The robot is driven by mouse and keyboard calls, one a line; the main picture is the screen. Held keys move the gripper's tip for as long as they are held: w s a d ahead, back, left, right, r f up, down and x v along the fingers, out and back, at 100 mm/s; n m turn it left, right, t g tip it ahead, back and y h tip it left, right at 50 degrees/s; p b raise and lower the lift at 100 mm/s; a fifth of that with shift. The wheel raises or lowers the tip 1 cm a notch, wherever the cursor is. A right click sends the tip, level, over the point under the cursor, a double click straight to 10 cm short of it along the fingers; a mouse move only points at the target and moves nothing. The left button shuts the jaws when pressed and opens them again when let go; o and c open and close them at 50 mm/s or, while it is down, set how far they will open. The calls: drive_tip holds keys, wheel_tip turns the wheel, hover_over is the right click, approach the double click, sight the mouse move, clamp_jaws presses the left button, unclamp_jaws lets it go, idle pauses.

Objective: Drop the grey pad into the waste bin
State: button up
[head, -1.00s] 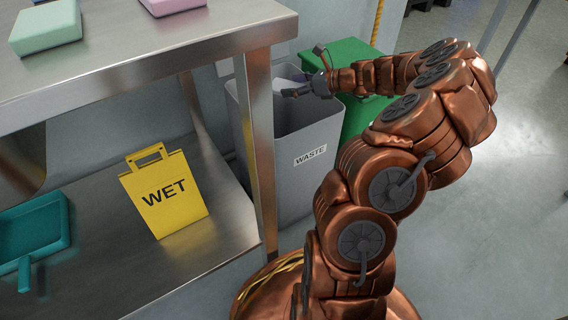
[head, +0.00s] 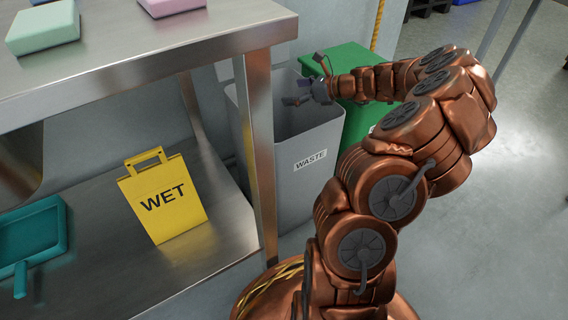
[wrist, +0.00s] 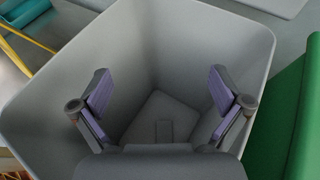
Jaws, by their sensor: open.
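The waste bin (head: 309,185) is a tall grey open-topped bin labelled WASTE, at the right of the steel table. My gripper (head: 306,78) is over its mouth. In the wrist view my gripper (wrist: 160,91) points down into the bin (wrist: 190,35), its two purple-padded fingers spread wide with nothing between them. A flat grey shape lies deep in the bin below the fingers. I cannot tell whether it is the grey pad or the bin floor. The grey pad is not clearly seen elsewhere.
A green bin (head: 350,100) stands close behind the grey one. The steel table (head: 150,55) holds a pale green block (head: 43,30) and a pink block (head: 172,5). Its lower shelf holds a yellow WET sign (head: 163,197) and a teal dustpan (head: 30,240). Floor at right is clear.

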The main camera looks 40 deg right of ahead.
drive_tip(key=shift+s, duration=0.1)
drive_tip(key=v, duration=1.2)
drive_tip(key=shift+d, duration=0.1)
